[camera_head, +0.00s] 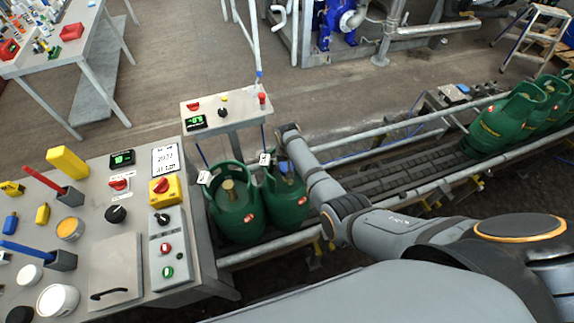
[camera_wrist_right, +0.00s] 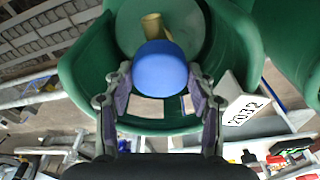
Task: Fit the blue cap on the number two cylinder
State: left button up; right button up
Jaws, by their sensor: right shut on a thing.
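My right gripper (camera_wrist_right: 160,85) is shut on the blue cap (camera_wrist_right: 160,67), with one finger on each side of it. The cap is above a green cylinder (camera_wrist_right: 75,75) and partly covers its brass valve (camera_wrist_right: 152,28); I cannot tell whether they touch. In the head view the cap (camera_head: 285,167) shows as a small blue patch over the right cylinder (camera_head: 288,203) of the near pair. My wrist hides most of the gripper there. The left cylinder (camera_head: 235,215) has a bare brass valve. I cannot read which one is number two. My left gripper is not in view.
The near pair stands at the end of the roller conveyor (camera_head: 390,178), close to each other, with guard rails alongside. More green cylinders (camera_head: 505,120) stand farther along it. A control table (camera_head: 115,265) with caps, switches and a display is at the left.

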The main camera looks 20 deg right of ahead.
jog(key=o, duration=1)
jog(key=r, duration=0.4)
jog(key=s+r, duration=0.1)
jog(key=r, duration=0.6)
jog(key=shift+s+a+r, duration=0.2)
jog(key=shift+s+r, duration=0.2)
